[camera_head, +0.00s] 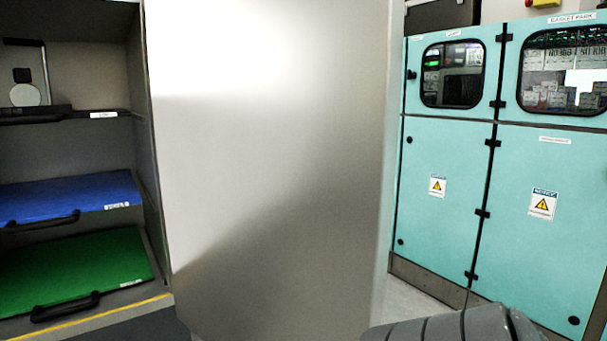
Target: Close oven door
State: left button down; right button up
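A large plain light-grey metal panel (275,150), which looks like the oven door, stands upright and fills the middle of the head view. Its left edge borders an open grey cabinet (85,60), and the shelves inside are exposed, so the door stands open. No handle shows on the face of the panel that I see. Neither of my grippers is in view. A grey ribbed part at the bottom right, apparently of my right arm, is in front of the panel's lower right corner.
The cabinet holds a blue tray (70,197) above a green tray (75,268), both with black handles. A yellow line (100,316) runs along its bottom edge. Teal cabinets (440,210) with windows stand at the right, with a strip of floor (408,303) before them.

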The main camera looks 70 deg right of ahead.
aim_at(274, 124)
jog(key=k+l, duration=0.7)
jog(key=l, duration=0.95)
jog(key=k+l, duration=0.1)
jog(key=l, duration=0.7)
jog(key=k+j+u, duration=0.1)
jog(key=k+j, duration=0.5)
jog(key=k, duration=0.05)
